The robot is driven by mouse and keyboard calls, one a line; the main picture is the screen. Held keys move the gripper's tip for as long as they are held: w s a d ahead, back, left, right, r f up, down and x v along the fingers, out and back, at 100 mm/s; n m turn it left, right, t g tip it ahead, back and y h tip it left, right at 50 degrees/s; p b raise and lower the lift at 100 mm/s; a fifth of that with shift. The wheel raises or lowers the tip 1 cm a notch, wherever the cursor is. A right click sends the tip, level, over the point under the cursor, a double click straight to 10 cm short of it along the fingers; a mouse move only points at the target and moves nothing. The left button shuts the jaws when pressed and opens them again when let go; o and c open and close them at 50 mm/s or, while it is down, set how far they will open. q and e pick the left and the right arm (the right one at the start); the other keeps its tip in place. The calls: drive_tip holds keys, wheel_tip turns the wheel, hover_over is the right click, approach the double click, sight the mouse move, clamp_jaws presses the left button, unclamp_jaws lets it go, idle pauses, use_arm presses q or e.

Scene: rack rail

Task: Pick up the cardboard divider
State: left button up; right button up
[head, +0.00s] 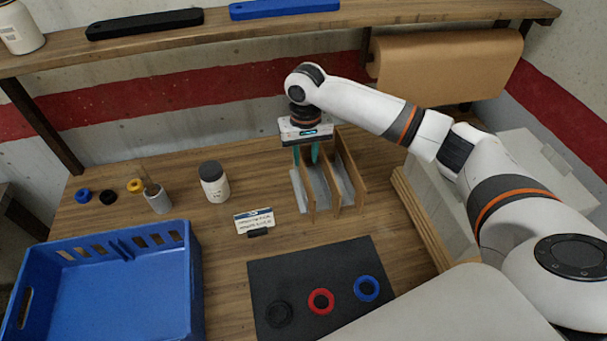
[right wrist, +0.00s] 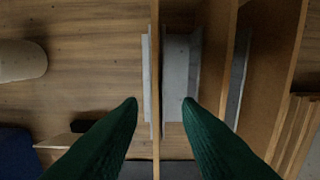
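Several upright brown cardboard dividers stand side by side at the back of the table, with grey strips low between them. My right gripper (head: 306,157) is above the leftmost divider (head: 306,186), fingers pointing down. In the right wrist view, that divider (right wrist: 155,60) shows as a thin upright edge between the two green fingertips (right wrist: 161,104). The fingers are apart, with visible space on both sides of the edge. Another divider (right wrist: 216,55) stands just right of the right finger. How deep the fingertips reach is hard to tell. My left gripper is out of view.
A blue crate (head: 196,290) stands front left. A black mat (head: 262,270) with rings lies in front, behind it a small label card (head: 254,221). A white jar (head: 214,184) and a grey cup (head: 158,199) stand left. A shelf (head: 400,12) runs overhead.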

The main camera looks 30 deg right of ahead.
sight(303, 164)
drive_tip(key=shift+w+a+f+p, duration=0.1)
drive_tip(key=shift+f+p, duration=0.25)
drive_tip(key=shift+f, duration=0.95)
drive_tip(key=shift+w+a+f+p, duration=0.1)
drive_tip(key=shift+f+p, duration=0.2)
drive_tip(key=shift+f, duration=0.95)
drive_tip(key=shift+c, duration=0.5)
clamp_jaws()
